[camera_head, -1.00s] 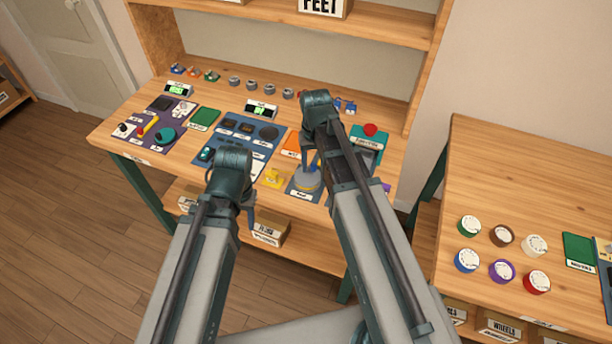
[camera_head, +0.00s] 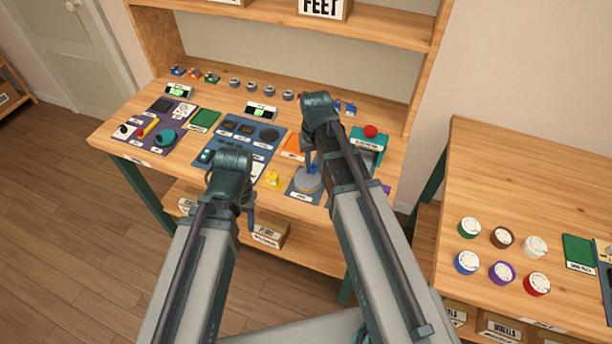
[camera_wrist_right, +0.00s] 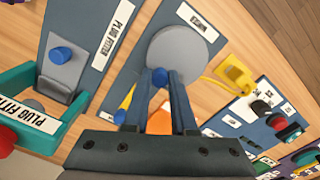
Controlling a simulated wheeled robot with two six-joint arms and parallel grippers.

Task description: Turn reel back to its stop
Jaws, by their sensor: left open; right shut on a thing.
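The reel is a round grey disc (camera_head: 308,181) on the blue mat labelled as the winder, near the front edge of the bench. It also shows in the right wrist view (camera_wrist_right: 178,52). My right gripper (camera_head: 311,164) is over the reel, its fingers shut on a small blue knob (camera_wrist_right: 160,76) at the disc's rim. The fingers hide part of the rim. My left gripper (camera_head: 250,215) hangs in front of the bench, apart from the reel. It is small in the head view, open, with nothing seen in it.
A yellow part (camera_head: 272,178) sits just left of the reel. The teal plug fitter (camera_head: 368,140) with a red button stands to the right. A blue mat (camera_head: 240,140) with dark parts lies to the left. A second table (camera_head: 520,190) holds several coloured dials.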

